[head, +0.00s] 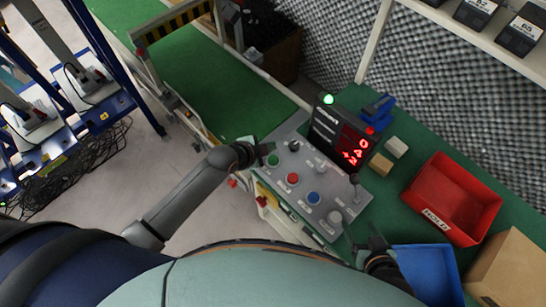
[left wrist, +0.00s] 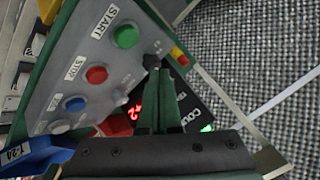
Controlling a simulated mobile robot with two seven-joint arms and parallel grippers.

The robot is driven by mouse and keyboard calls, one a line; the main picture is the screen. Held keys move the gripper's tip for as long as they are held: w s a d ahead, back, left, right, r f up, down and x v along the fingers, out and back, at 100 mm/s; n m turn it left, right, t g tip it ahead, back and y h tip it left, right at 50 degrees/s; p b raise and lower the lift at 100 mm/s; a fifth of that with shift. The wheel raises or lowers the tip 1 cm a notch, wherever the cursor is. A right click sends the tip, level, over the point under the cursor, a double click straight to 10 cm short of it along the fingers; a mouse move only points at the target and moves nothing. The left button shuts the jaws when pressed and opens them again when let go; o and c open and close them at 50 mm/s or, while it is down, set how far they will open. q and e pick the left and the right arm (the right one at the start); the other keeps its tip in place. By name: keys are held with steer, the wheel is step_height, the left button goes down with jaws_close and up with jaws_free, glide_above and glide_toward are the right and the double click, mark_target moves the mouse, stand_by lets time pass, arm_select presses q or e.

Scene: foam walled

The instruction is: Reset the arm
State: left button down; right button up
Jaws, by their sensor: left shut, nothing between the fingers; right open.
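My left arm reaches in from the left in the head view. Its gripper (head: 264,153) is shut and empty, beside the green button (head: 273,160) at the far left end of the grey control panel (head: 325,188). In the left wrist view the dark fingers (left wrist: 158,78) are together, below and right of the green START button (left wrist: 126,36); contact cannot be told. My right gripper (head: 364,240) is open and empty near the panel's near right end, by the blue bin (head: 428,272).
The panel also has a red button (head: 293,179) and a blue button (head: 313,198). A lit red display (head: 353,146) stands behind it. A red bin (head: 452,200) and small blocks (head: 396,147) lie right. A green conveyor (head: 215,82) runs behind.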

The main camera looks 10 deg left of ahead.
stand_by(0.7)
arm_select(q)
steer(key=s+a+n+y, duration=0.1)
steer(key=s+a+n, duration=0.2)
steer(key=s+n, duration=0.3)
steer(key=s+a+f+n+t, duration=0.1)
steer(key=s+a+n, duration=0.2)
steer(key=s+n, duration=0.3)
steer(key=s, duration=0.5)
steer(key=shift+s+a+f+n+y, duration=0.2)
steer(key=shift+a+n+y, duration=0.1)
steer(key=shift+y, duration=0.1)
